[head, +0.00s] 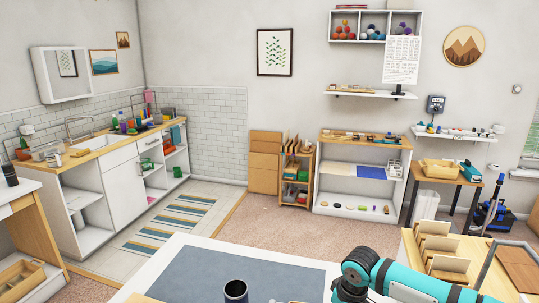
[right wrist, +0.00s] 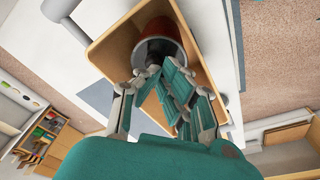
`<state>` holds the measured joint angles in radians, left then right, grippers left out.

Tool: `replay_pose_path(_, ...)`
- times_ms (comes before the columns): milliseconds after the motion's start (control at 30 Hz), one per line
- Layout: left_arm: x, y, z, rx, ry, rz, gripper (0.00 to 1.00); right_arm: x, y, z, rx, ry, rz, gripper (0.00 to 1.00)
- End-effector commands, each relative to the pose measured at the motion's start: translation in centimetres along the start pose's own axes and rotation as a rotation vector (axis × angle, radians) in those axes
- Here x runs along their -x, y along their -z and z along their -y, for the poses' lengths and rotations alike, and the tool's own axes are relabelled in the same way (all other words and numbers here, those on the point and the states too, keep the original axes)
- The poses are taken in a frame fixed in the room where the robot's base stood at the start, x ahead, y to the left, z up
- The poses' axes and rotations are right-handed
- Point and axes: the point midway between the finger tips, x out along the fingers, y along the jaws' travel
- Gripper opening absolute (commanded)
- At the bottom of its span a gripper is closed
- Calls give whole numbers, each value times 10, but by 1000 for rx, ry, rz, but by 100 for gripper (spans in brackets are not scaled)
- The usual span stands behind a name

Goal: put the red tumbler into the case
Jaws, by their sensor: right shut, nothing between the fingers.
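The red tumbler (right wrist: 168,28) shows in the right wrist view, inside the outline of the tan, open case (right wrist: 106,55). Its round grey mouth faces the camera. I cannot tell whether it rests on the case's floor. My right gripper (right wrist: 158,72) is shut and empty, its fingertips just by the tumbler's rim and over the case. The fingers hide part of the case's inside. In the head view the red tumbler does not show, and only my teal right arm comes in at the bottom. My left gripper is in neither view.
A white table with a grey mat (head: 240,268) lies in front, with a dark cup (head: 236,291) near its front. A wooden desk with card holders (head: 436,245) stands at the right. A sink counter (head: 100,145) and a low shelf unit (head: 360,170) stand farther back.

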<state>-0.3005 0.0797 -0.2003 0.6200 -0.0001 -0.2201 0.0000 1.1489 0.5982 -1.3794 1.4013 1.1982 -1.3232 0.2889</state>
Motion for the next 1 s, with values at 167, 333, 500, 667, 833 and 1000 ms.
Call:
replay_pose_path(167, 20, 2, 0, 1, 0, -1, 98, 19, 4, 0, -1, 0, -3, 0)
replay_pose_path(333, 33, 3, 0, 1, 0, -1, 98, 31, 6, 0, -1, 0, -4, 0)
replay_pose_path(500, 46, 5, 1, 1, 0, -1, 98, 43, 8, 0, 0, -1, -5, 0)
replay_pose_path(667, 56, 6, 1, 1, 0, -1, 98, 56, 10, -1, 0, -1, -6, 0)
replay_pose_path(833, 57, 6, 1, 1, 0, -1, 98, 66, 12, -1, 0, -1, -8, 0)
replay_pose_path(1000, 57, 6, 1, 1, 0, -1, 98, 77, 13, -1, -1, -1, -7, 0)
